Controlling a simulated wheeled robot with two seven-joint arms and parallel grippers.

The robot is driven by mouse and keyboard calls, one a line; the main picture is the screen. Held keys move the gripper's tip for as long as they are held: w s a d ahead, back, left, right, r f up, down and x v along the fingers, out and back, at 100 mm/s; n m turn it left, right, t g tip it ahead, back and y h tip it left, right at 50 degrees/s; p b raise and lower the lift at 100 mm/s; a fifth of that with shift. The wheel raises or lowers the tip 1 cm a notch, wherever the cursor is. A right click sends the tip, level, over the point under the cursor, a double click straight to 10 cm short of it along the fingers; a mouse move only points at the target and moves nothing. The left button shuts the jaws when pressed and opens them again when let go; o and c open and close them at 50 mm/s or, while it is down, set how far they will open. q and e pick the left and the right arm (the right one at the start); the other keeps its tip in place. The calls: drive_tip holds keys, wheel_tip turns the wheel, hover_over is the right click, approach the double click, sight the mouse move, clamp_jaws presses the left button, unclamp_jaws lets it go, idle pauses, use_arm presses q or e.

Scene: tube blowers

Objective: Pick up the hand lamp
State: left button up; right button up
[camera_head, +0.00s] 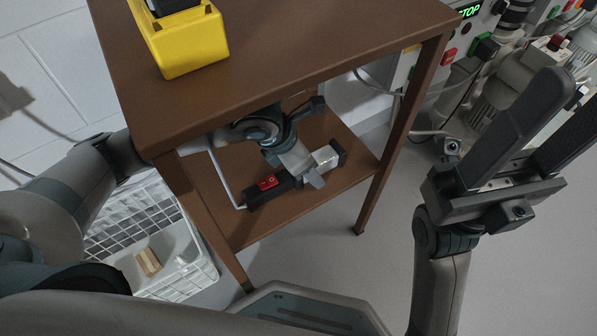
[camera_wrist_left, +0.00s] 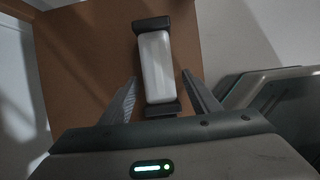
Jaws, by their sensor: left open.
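The hand lamp lies on the lower shelf (camera_head: 345,190) of a brown table. It has a black body with a red switch (camera_head: 268,182) and a white lens section (camera_head: 326,157) with a black end cap. In the left wrist view the lamp's white section (camera_wrist_left: 156,65) sits between two dark ends. My left gripper (camera_wrist_left: 160,78) is open, with one finger on each side of the lamp and gaps showing. In the head view my left arm reaches under the tabletop and hides part of the lamp. My right gripper (camera_head: 573,100) is open and empty, raised at the right.
The brown tabletop (camera_head: 300,45) overhangs the shelf, and its legs (camera_head: 395,140) flank it. A yellow container (camera_head: 190,50) stands on top. A white basket (camera_head: 185,275) holding a small wooden block (camera_head: 148,262) is at lower left. Machinery (camera_head: 490,75) stands at right.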

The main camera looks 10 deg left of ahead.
use_arm(q)
drive_tip(key=c, duration=1.4)
drive_tip(key=shift+r, duration=0.15)
drive_tip(key=shift+r+p, duration=0.35)
drive_tip(key=shift+r, duration=0.1)
drive_tip(key=s+d, duration=0.6)
drive_tip(key=s+d+p, duration=0.1)
drive_tip(key=s+d, duration=0.5)
drive_tip(key=shift+s+d+r+p, duration=0.2)
drive_tip(key=shift+s+d+p, duration=0.1)
drive_tip(key=shift+s+d, duration=0.1)
drive_tip(key=shift+w, duration=0.1)
